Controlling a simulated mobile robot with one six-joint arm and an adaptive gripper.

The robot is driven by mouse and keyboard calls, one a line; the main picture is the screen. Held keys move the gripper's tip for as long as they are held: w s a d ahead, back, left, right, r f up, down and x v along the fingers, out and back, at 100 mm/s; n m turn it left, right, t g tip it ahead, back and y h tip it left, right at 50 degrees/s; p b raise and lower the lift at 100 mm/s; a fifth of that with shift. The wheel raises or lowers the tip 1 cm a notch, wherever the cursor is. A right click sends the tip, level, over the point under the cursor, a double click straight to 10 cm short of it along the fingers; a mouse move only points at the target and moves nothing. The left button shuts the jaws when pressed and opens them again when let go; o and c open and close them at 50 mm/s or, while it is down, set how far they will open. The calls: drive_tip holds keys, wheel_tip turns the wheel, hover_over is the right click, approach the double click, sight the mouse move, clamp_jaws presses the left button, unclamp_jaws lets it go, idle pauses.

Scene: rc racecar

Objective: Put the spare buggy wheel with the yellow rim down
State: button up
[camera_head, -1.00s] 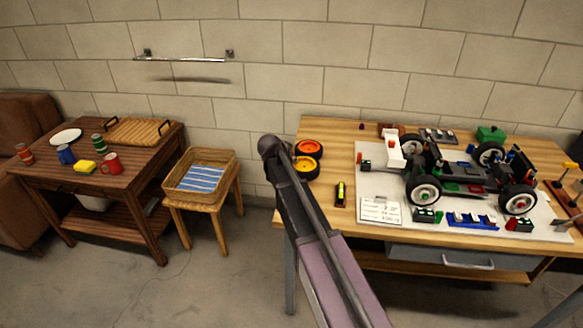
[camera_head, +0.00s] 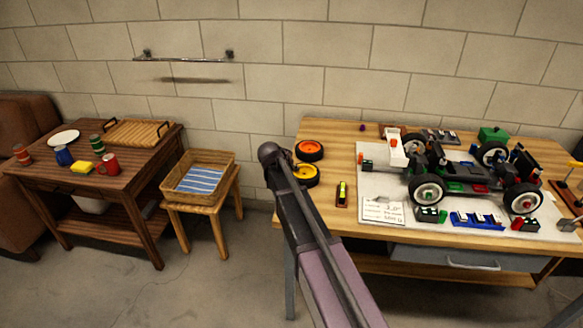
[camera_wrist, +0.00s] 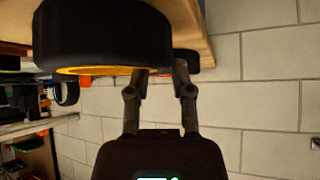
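The spare buggy wheel with the yellow rim (camera_head: 306,175) is at the left end of the workbench in the head view, in front of the orange-rimmed wheel (camera_head: 309,151). My arm partly covers it. In the wrist view the yellow-rimmed wheel (camera_wrist: 100,38) is large and close, its black tyre overlapping the fingers' area. My gripper (camera_wrist: 162,72) has one finger at the rim side and the other just outside the tyre's edge, so the tyre wall appears pinched between them. Whether the wheel rests on the bench or hangs just above it, I cannot tell.
The workbench (camera_head: 318,212) holds a buggy chassis (camera_head: 455,180) on a pale mat, a small yellow-and-black tool (camera_head: 341,194) and a written card (camera_head: 383,211). A stool with a basket (camera_head: 198,176) and a brown side table (camera_head: 125,165) stand to the left.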

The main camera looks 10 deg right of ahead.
drive_tip(key=o, duration=0.3)
drive_tip(key=shift+r, duration=0.1)
drive_tip(key=shift+p+v, duration=0.95)
drive_tip(key=shift+v, duration=0.2)
drive_tip(key=p+v, duration=0.6)
drive_tip(key=v, duration=0.3)
drive_tip(key=shift+s+a+r+p, duration=0.15)
drive_tip(key=shift+s+r+p, duration=0.1)
drive_tip(key=shift+p, duration=0.15)
drive_tip(key=shift+s, duration=0.1)
